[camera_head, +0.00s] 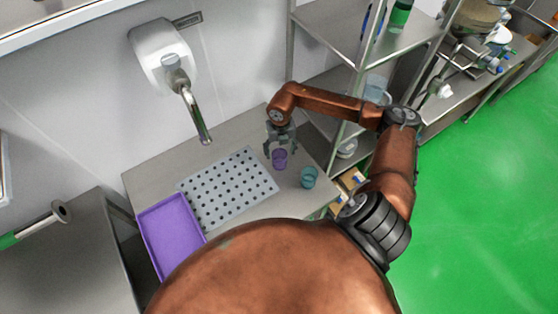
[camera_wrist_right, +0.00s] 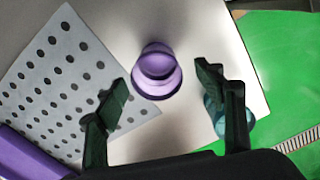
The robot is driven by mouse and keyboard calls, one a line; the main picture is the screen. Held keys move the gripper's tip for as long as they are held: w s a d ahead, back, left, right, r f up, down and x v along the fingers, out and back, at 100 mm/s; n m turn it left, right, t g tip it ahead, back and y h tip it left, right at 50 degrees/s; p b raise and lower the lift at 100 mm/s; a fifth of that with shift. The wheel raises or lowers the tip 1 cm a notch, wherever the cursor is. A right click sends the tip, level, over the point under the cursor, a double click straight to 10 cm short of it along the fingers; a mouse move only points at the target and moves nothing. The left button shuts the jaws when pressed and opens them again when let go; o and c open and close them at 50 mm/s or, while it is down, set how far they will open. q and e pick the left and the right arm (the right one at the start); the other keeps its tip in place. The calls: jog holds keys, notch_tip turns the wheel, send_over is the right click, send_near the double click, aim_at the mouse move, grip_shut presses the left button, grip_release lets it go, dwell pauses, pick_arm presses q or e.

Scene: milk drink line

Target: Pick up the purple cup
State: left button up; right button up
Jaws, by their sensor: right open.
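The purple cup (camera_head: 279,159) stands on the steel table, right of the perforated mat. It also shows in the right wrist view (camera_wrist_right: 157,72), ahead of and between the fingertips. My right gripper (camera_head: 281,145) is above the cup, with its fingers pointing down. In the right wrist view the fingers of this gripper (camera_wrist_right: 162,88) are spread apart, with nothing held between them. Whether a finger touches the cup cannot be told. My left gripper is not in view.
A teal cup (camera_head: 309,177) stands close to the right of the purple cup, partly behind a finger in the wrist view (camera_wrist_right: 215,108). A grey perforated mat (camera_head: 228,188) and a purple tray (camera_head: 172,232) lie left. A metal spout (camera_head: 196,118) hangs over the table. Steel shelves (camera_head: 335,62) stand behind right.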

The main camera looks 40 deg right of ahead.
jog(key=p, duration=0.1)
send_over(280, 158)
jog(key=s+a, duration=0.2)
notch_tip(280, 158, down, 4)
jog(key=shift+w+f, duration=0.1)
jog(key=shift+f, duration=0.1)
jog(key=shift+d+f, duration=0.15)
jog(key=shift+f, duration=0.45)
jog(key=shift+c, duration=0.4)
jog(key=c, duration=1.1)
jog(key=shift+o, duration=0.2)
